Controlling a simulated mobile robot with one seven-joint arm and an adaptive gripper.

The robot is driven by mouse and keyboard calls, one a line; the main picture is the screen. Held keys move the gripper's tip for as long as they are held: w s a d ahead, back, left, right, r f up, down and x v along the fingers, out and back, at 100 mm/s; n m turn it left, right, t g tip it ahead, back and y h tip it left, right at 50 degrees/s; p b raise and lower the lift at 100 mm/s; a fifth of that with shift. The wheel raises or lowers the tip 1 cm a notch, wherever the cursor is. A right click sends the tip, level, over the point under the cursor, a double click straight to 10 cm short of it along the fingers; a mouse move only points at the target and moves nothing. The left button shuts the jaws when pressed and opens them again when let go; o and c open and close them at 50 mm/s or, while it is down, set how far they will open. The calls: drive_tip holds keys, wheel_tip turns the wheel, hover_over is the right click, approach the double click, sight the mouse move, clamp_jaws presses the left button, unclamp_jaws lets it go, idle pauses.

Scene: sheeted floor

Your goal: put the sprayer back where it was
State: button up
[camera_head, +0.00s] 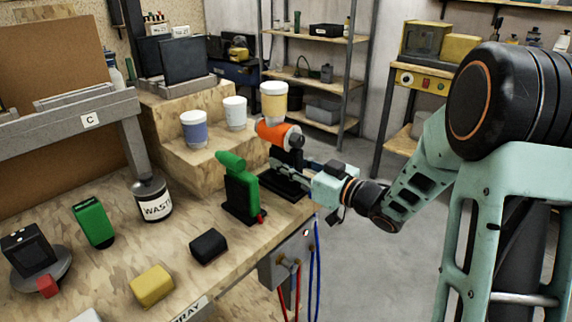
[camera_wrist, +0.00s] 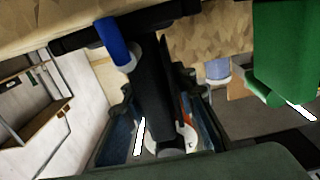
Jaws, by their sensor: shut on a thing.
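The sprayer has an orange body (camera_head: 280,134) and a black handle, and stands roughly upright at the right end of the bench. My gripper (camera_head: 283,167) reaches in from the right and is shut on the sprayer's handle. In the wrist view the dark handle (camera_wrist: 152,85) lies between my two fingers (camera_wrist: 162,120), with a bit of orange beyond. A black stand (camera_head: 287,185) is below the sprayer. I cannot tell whether the handle touches it. A blue fitting (camera_wrist: 116,42) shows at the handle's end in the wrist view.
A green sprayer (camera_head: 241,190) stands close left of my gripper. A black block (camera_head: 208,246), yellow block (camera_head: 152,286) and waste can (camera_head: 152,200) occupy the bench.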

drive_tip(key=shift+r, duration=0.2)
drive_tip(key=o, duration=0.7)
drive_tip(key=shift+f, duration=0.2)
drive_tip(key=shift+r, duration=0.15)
drive_tip(key=p+v, duration=0.1)
drive_tip(key=v, duration=1.1)
drive_tip(key=shift+s, duration=0.1)
